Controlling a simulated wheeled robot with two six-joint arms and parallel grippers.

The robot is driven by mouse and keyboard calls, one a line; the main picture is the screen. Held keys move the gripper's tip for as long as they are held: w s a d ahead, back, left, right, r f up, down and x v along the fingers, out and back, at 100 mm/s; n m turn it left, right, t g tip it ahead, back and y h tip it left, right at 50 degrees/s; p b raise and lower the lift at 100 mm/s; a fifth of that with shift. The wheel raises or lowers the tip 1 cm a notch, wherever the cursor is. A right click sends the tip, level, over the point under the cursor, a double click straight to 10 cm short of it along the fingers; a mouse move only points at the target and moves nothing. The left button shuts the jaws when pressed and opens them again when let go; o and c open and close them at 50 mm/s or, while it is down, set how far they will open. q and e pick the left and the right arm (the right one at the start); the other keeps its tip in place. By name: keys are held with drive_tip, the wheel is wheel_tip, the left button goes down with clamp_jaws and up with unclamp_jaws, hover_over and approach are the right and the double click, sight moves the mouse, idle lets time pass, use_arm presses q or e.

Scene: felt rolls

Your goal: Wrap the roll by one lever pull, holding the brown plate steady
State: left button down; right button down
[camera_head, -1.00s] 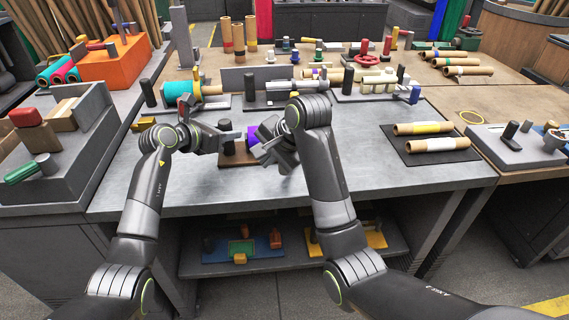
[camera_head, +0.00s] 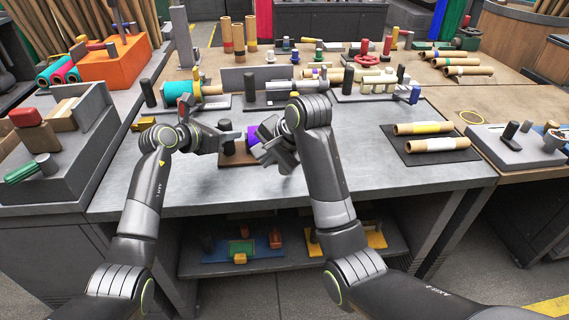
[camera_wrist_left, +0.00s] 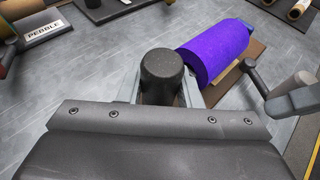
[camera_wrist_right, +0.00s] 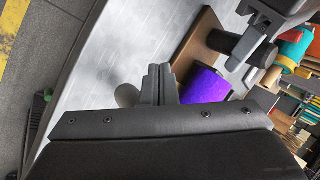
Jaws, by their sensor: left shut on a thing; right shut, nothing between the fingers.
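The brown plate (camera_head: 238,158) lies on the grey bench with a purple felt roll (camera_wrist_left: 215,50) on it. It also shows in the right wrist view (camera_wrist_right: 198,42). My left gripper (camera_head: 229,142) is shut on a black upright post (camera_wrist_left: 162,68) at the plate, beside the roll. My right gripper (camera_head: 264,150) is shut and empty, close to the purple roll's right side. A rounded grey-brown knob (camera_wrist_right: 127,95) shows beside its fingertips; I cannot tell whether they touch. The lever is not clearly made out; the grippers hide much of the plate.
A black mat (camera_head: 428,152) with two banded rolls lies to the right. Fixtures with a teal roll (camera_head: 178,91) stand along the bench's back. A grey bin (camera_head: 75,165) stands at the left. The bench front (camera_head: 215,200) is clear.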

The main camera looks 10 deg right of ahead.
use_arm(q)
drive_tip(key=shift+f, duration=0.2)
use_arm(e)
drive_tip(key=shift+s+d, duration=0.15)
drive_tip(key=shift+d, duration=4.6)
drive_tip(key=shift+a, duration=0.1)
wheel_tip(320, 180, up, 7)
drive_tip(key=a, duration=0.1)
